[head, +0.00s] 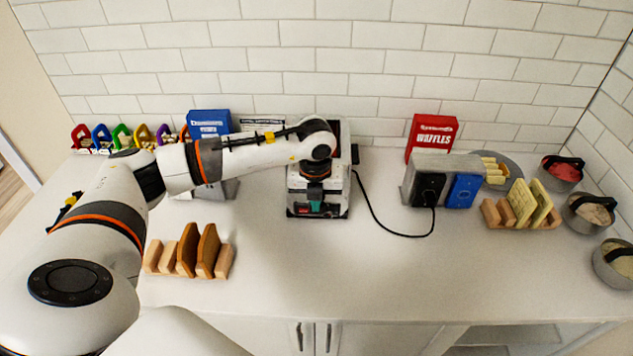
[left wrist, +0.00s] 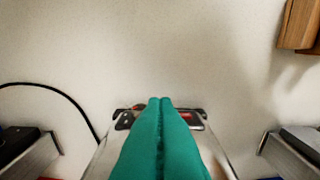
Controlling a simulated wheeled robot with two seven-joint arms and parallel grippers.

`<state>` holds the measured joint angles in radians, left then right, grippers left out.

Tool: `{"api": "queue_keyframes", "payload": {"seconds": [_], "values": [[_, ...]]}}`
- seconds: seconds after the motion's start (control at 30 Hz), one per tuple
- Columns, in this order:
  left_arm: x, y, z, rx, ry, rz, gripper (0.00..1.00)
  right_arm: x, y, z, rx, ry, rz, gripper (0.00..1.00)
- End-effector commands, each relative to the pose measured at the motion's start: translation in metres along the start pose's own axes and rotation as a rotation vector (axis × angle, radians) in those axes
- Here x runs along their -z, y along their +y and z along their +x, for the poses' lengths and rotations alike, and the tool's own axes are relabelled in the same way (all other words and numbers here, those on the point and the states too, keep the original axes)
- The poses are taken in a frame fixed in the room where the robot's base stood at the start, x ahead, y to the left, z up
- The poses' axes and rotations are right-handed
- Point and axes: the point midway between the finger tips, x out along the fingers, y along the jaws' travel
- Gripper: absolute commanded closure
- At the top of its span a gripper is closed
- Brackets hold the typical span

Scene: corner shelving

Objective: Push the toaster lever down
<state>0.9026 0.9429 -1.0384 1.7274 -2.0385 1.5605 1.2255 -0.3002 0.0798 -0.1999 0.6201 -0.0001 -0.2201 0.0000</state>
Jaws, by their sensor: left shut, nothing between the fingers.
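A silver toaster (head: 339,188) with a dark front panel stands at the middle of the counter. My left arm reaches across from the left, and my left gripper (head: 315,206) points down at the toaster's front side. Its green fingers are shut together with nothing between them. In the left wrist view the shut fingers (left wrist: 160,101) lie over the toaster (left wrist: 103,154), whose dark front edge and a red part show beside the tips. I cannot make out the lever, and I cannot tell whether the tips touch the toaster. My right gripper is not in view.
A wooden rack with brown slices (head: 187,258) stands front left. A second grey appliance (head: 448,166) with black and blue fronts stands right, its black cord on the counter. A red waffle box (head: 432,137) is behind it. The counter before the toaster is clear.

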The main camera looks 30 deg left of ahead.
Motion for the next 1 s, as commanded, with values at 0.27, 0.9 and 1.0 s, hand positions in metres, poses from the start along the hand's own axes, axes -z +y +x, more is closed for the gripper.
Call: {"api": "queue_keyframes", "payload": {"seconds": [0.27,0.9,1.0], "values": [[0.000,0.000,0.000,0.000,0.001,-0.001,1.00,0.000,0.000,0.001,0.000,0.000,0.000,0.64],[0.000,0.001,-0.105,-0.003,0.004,-0.001,1.00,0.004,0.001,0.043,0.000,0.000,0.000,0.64],[0.000,0.000,-0.115,-0.001,0.002,-0.001,1.00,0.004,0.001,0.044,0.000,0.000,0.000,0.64]]}}
